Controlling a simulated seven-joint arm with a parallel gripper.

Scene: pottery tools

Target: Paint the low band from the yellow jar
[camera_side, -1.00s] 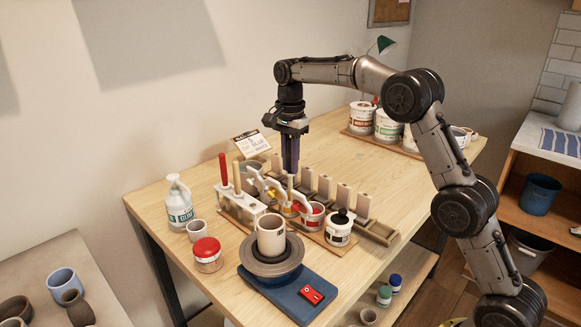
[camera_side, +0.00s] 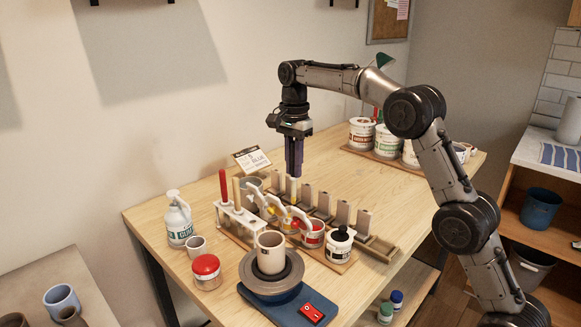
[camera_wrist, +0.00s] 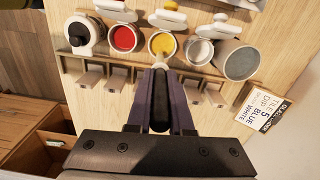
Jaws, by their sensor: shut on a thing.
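My gripper (camera_side: 294,174) is shut on a slim brush (camera_side: 294,190), held upright with its lower end down, above the row of jars. In the wrist view the brush (camera_wrist: 160,98) shows dark between the fingers. The yellow jar (camera_wrist: 163,43) is open and lies just ahead of the fingers there; in the side view it is partly hidden by white arched lids. The pale cup (camera_side: 270,252) stands upright on the turntable (camera_side: 262,285), in front of the jars and apart from the brush. No painted band is clear on it.
A rack (camera_side: 240,217) with red and tan handles stands left of the jars. A red-lidded jar (camera_side: 206,271), small cup (camera_side: 196,246) and white bottle (camera_side: 178,220) are at the left. A row of upright tiles (camera_side: 342,213) stands behind the jars.

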